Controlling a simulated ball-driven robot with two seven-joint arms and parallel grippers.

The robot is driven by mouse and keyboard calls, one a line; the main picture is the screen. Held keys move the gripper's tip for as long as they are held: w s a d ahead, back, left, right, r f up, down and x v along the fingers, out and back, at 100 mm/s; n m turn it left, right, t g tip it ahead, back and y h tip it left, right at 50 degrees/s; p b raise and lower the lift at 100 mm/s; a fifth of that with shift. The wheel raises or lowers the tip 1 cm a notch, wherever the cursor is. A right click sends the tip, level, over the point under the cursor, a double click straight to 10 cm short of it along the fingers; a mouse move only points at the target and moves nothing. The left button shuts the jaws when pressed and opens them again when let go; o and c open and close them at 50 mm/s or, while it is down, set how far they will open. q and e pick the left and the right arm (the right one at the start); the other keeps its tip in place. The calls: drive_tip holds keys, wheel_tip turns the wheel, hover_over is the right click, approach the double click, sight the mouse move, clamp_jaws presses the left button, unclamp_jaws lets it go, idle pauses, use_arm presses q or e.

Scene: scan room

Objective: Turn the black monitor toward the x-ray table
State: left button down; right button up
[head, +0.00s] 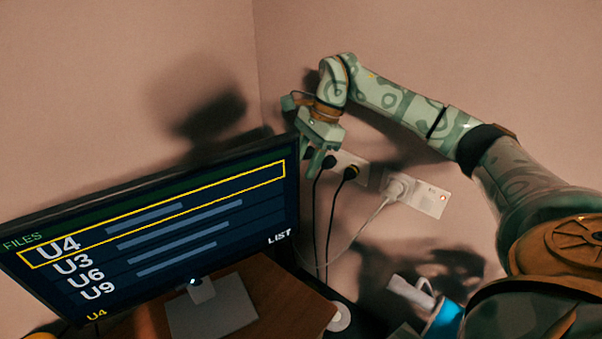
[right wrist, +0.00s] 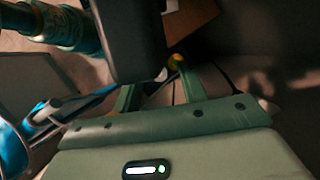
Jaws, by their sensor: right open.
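The black monitor (head: 150,225) stands tilted across the left of the head view, its lit screen showing a file list with U4 outlined in yellow. Its stand (head: 210,308) rests on a brown wooden desk. My right gripper (head: 313,163) is open at the monitor's upper right edge, fingers pointing down. In the right wrist view, a dark block that looks like the monitor's edge (right wrist: 130,40) lies just beyond the open fingers of the right gripper (right wrist: 155,80). I cannot tell whether they touch. I cannot make out the x-ray table, and my left gripper is not in view.
Wall sockets (head: 415,195) with black and white plugs and hanging cables sit right behind and below the right gripper. The desk (head: 285,300) has bare wood right of the stand. A blue and white object (head: 440,318) is at the lower right. Walls meet in a corner behind.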

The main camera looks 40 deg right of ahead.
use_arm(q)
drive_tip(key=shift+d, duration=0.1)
use_arm(e)
drive_tip(key=x, duration=0.3)
drive_tip(key=shift+f, duration=0.15)
